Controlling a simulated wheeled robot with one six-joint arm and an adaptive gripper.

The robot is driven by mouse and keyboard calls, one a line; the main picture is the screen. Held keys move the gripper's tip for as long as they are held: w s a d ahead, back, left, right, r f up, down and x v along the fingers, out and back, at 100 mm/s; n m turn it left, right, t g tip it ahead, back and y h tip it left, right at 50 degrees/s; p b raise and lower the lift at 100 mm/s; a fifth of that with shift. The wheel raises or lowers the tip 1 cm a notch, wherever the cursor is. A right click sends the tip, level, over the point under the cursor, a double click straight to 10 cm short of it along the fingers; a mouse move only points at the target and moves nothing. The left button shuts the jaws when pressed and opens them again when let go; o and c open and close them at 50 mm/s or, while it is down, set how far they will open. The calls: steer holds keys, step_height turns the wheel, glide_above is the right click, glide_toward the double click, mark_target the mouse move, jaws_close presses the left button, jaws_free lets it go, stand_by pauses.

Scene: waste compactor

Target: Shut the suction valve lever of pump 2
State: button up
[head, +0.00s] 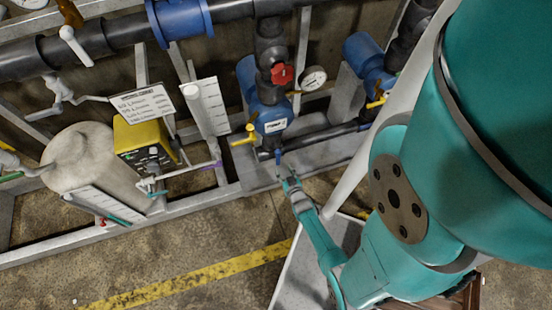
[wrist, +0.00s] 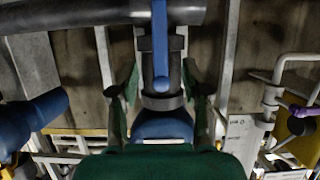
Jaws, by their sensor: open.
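A blue lever (head: 278,160) hangs down from the dark pipe below the blue pump (head: 270,115), whose white label seems to read pump 2. In the wrist view, which is turned over, the blue lever (wrist: 160,45) runs along the short dark pipe joint. My gripper (head: 288,178) is open, just below and to the right of the lever in the head view. In the wrist view its two green fingers (wrist: 160,85) stand apart, one on each side of the lever's line. I see no contact; the depth gap is unclear.
A yellow handle (head: 245,136) sticks out left of the pump, with a red handwheel (head: 282,75) and a gauge (head: 313,78) above. A second blue pump (head: 368,60) stands to the right. A yellow box (head: 142,142) and a tank (head: 85,158) are at left. The front floor is clear.

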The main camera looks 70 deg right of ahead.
mark_target(279, 160)
steer(key=x, duration=0.9)
steer(key=shift+r, duration=0.1)
jaws_close()
